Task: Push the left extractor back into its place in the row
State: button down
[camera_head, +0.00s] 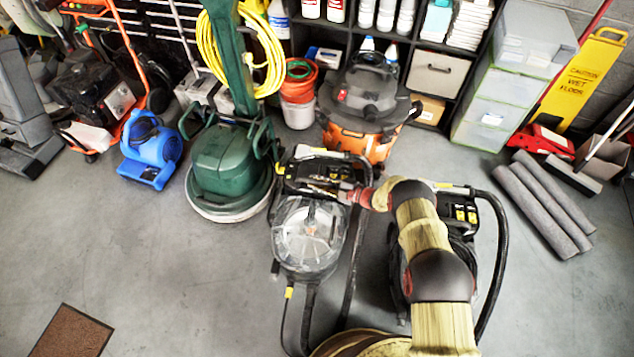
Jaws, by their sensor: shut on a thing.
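The left extractor (308,238) stands on the grey floor near the middle of the view, with a clear domed tank, a black top and dark hoses. My gripper (343,194) is at the right side of its black upper part, shut on it, seemingly at the handle; the fingertips are small and partly lost against the dark parts. The right extractor (462,213) stands to the right, black with yellow marks and a looping black hose. My arm hides much of it.
A green floor machine (224,165) with a yellow cord stands close to the left. An orange and black vacuum (365,110) is just behind. A blue blower (150,150) is farther left, and rolled grey mats (545,205) lie right. The floor at front left is clear except for a brown mat (72,333).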

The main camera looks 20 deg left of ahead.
jog(key=c, duration=1.9)
grip_release()
jog(key=shift+w, duration=0.35)
jog(key=shift+o, duration=1.3)
jog(key=shift+s, duration=0.1)
jog(key=v, duration=1.2)
